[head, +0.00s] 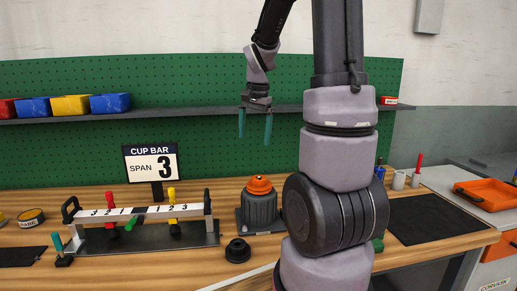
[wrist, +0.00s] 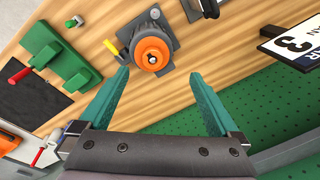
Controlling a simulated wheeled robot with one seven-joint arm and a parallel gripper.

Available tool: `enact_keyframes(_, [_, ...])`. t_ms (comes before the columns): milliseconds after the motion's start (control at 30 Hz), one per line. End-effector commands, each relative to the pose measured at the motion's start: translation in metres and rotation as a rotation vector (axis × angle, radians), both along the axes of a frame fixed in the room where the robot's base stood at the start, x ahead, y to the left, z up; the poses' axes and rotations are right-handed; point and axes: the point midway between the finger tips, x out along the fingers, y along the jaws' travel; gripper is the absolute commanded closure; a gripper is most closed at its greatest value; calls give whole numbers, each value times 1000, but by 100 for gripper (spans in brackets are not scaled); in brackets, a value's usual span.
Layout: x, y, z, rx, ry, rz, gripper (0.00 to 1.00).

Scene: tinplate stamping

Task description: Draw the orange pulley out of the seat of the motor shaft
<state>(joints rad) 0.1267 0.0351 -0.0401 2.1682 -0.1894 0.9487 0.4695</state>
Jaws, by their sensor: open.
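The orange pulley (head: 258,185) sits on top of the dark grey ribbed motor (head: 259,211), which stands upright on a dark base plate on the wooden bench. In the wrist view the pulley (wrist: 153,53) shows from above as an orange ring with a small shaft end in its middle; the motor body around it is mostly hidden. My gripper (head: 255,125) is open and empty, fingers pointing down, above the pulley and apart from it. In the wrist view the teal fingers (wrist: 163,90) spread wide, with the pulley beyond their tips.
Left of the motor stands a numbered cup bar (head: 140,212) with red and yellow handles, under a "SPAN 3" sign (head: 151,164). A black round part (head: 238,250) lies in front of the motor. A shelf (head: 180,114) with bins runs behind. A black mat (head: 432,218) lies right.

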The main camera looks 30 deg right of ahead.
Motion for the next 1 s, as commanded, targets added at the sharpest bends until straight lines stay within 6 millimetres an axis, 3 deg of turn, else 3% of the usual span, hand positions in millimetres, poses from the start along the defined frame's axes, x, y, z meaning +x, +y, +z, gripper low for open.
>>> enact_keyframes(100, [16,-18,-34,-5,77,-75,2])
enact_keyframes(300, [27,-31,-60,-12,129,-134,2])
enact_keyframes(467, [27,-33,-74,-13,137,-141,2])
enact_keyframes(800, [27,-32,-134,-13,137,-138,2])
enact_keyframes(1000, [27,-32,-160,-13,136,-138,2])
